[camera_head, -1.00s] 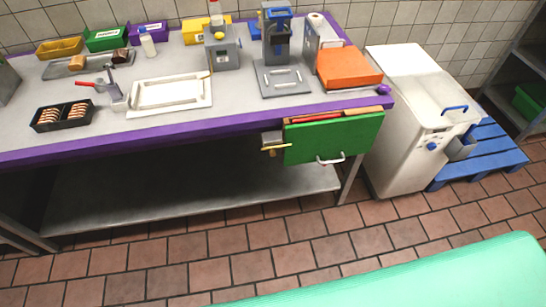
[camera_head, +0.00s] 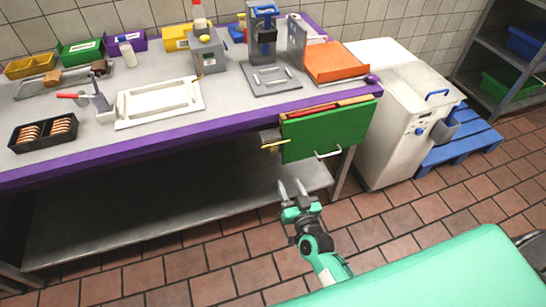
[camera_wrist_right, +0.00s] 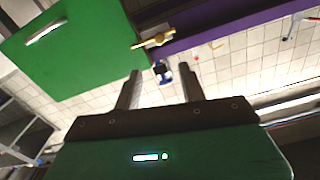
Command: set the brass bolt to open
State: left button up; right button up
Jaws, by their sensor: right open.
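The brass bolt (camera_head: 275,146) is at the left edge of the green drawer front (camera_head: 330,132), under the purple table edge. It lies across, by a small bracket. In the right wrist view the brass bolt (camera_wrist_right: 153,40) shows beside the green panel (camera_wrist_right: 75,45), beyond my fingertips. My right gripper (camera_head: 293,188) is open and empty, below the bolt and apart from it. Its two fingers (camera_wrist_right: 160,72) point toward the bolt in the wrist view. My left gripper is not in view.
A pale handle (camera_head: 328,154) sticks out from the drawer front's lower edge. The steel lower shelf (camera_head: 180,215) runs under the table. A white machine (camera_head: 400,130) stands to the right. The tiled floor in front is clear around my right arm.

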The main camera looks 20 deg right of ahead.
send_near(273, 152)
jog(key=w+p, duration=0.1)
jog(key=w, duration=0.7)
jog(key=shift+w+f, duration=0.1)
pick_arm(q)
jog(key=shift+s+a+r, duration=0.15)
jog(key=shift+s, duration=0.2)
pick_arm(e)
jog(key=shift+w, duration=0.15)
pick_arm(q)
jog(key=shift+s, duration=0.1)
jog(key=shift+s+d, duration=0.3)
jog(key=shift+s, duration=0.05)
pick_arm(e)
grip_shut()
